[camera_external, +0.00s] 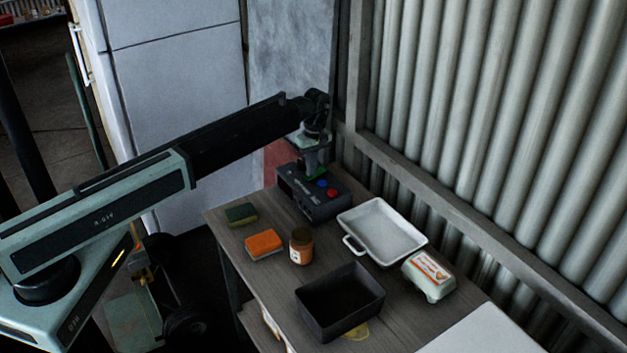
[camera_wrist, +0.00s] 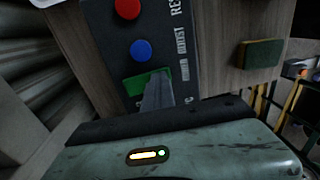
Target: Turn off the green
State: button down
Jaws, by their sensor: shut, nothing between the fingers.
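A dark control box (camera_external: 318,207) stands at the far end of the wooden table. In the wrist view its face (camera_wrist: 172,32) carries a red button (camera_wrist: 127,8), a blue button (camera_wrist: 141,49) and a green control (camera_wrist: 134,85) in a row. My gripper (camera_external: 313,174) points down over the green end of the box. In the wrist view my gripper (camera_wrist: 156,90) is shut and empty, its fingertips covering part of the green control. I cannot tell whether the tips touch it or whether it is on or off.
A black bin (camera_external: 310,311) and an egg carton (camera_external: 429,277) stand nearer. A corrugated wall (camera_external: 480,110) borders the table.

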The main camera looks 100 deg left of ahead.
jog(key=shift+w+a+r, duration=0.25)
jog(key=shift+w+a, duration=0.3)
notch_tip(320, 180, up, 14)
jog(key=s+d+p, duration=0.1)
jog(key=p, duration=1.3)
jog(key=shift+s+d, duration=0.2)
jog(key=shift+f, duration=0.1)
